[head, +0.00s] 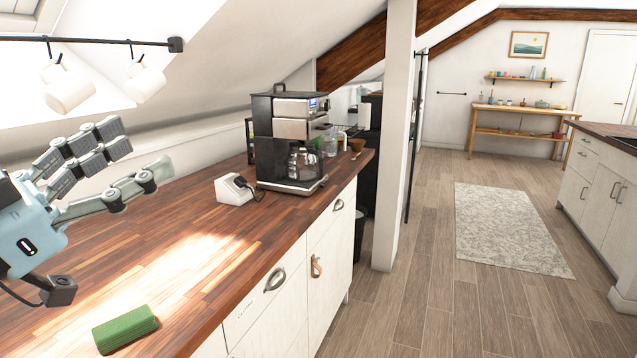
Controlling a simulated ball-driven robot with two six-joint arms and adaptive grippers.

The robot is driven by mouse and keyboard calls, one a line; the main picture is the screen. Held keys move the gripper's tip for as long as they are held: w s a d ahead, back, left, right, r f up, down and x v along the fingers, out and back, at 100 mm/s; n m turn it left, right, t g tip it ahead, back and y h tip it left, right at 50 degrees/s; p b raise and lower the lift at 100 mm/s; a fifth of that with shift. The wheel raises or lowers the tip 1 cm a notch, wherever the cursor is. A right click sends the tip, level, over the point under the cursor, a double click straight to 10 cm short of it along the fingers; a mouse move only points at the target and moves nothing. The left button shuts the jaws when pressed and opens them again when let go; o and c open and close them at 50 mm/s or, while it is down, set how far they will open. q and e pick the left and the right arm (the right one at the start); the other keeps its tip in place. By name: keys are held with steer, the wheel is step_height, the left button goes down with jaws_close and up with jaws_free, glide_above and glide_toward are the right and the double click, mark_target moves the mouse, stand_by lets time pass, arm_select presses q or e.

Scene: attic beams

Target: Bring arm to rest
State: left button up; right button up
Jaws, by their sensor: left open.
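My left gripper (134,168) is at the left of the head view, raised above the wooden counter (215,220). Its fingers are spread apart with nothing between them, and they point right toward the coffee maker. It touches nothing that I can see. My right gripper is not in the head view.
A green block (125,329) lies at the counter's near edge. A coffee maker (287,140) and a small white box (233,190) stand farther along. Two white mugs (68,88) (145,82) hang from a dark rail. A white post (397,140) stands beyond the counter.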

arm_select(q)
steer(key=a+n+t+y, duration=0.4)
steer(key=a+n+y, duration=0.55)
steer(key=y, duration=0.25)
steer(key=s+a+f+n+g+y, duration=0.35)
steer(key=a+f+g+y, duration=0.25)
steer(key=f, duration=0.5)
steer(key=s+d+f+m+g+h, duration=0.2)
steer(key=s+d+f+g, duration=0.1)
steer(key=s+f+g, duration=0.4)
steer(key=s+d+f+m+g+h, duration=0.1)
steer(key=s+d+f+g+h, duration=0.3)
steer(key=s+f, duration=0.5)
steer(key=s+a+f+g+y+b, duration=0.15)
steer(key=f+b, duration=0.25)
steer(key=f, duration=1.4)
steer(key=s+a+f+g+b, duration=0.15)
steer(key=f+b, duration=0.25)
steer(key=f, duration=1.4)
steer(key=s+f+b, duration=0.5)
steer(key=s+f, duration=1.2)
steer(key=f, duration=0.2)
steer(key=shift+s+a+f, duration=0.15)
steer(key=shift+s+f, duration=0.15)
steer(key=shift+s, duration=0.1)
